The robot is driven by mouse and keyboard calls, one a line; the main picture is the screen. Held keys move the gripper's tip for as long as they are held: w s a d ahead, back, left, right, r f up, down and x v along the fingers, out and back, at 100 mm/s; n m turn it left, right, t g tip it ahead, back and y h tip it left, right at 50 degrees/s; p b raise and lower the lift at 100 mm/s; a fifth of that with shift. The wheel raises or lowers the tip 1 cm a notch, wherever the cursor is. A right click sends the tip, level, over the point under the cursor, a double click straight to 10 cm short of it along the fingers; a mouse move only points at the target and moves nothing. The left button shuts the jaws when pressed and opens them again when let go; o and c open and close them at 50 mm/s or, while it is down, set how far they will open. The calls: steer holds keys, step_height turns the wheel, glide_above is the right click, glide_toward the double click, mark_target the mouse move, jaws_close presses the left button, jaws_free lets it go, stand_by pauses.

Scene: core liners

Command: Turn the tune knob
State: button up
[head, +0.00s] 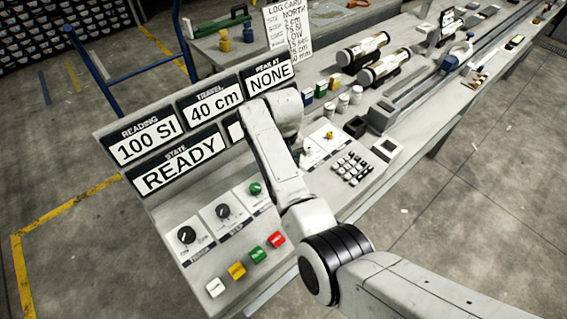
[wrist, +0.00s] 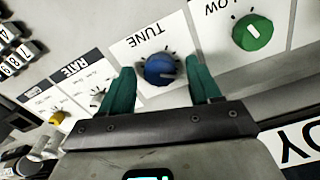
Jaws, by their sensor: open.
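The tune knob (wrist: 160,70) is a blue round knob with a pale pointer line, on a white plate marked TUNE, which appears upside down in the wrist view. My gripper (wrist: 163,82) is open, with one green finger on each side of the knob. Gaps show between the fingers and the knob, so it is not gripped. How far the fingertips are from the panel is hard to tell. In the head view my arm hides the tune knob and my gripper.
A green knob (wrist: 253,33) is close to the right finger in the wrist view. In the head view a display panel (head: 190,125) reading READY stands behind the console.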

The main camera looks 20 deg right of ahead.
step_height(320, 180, up, 11)
steer(key=b, duration=0.1)
stand_by(0.5)
steer(key=shift+f, duration=0.15)
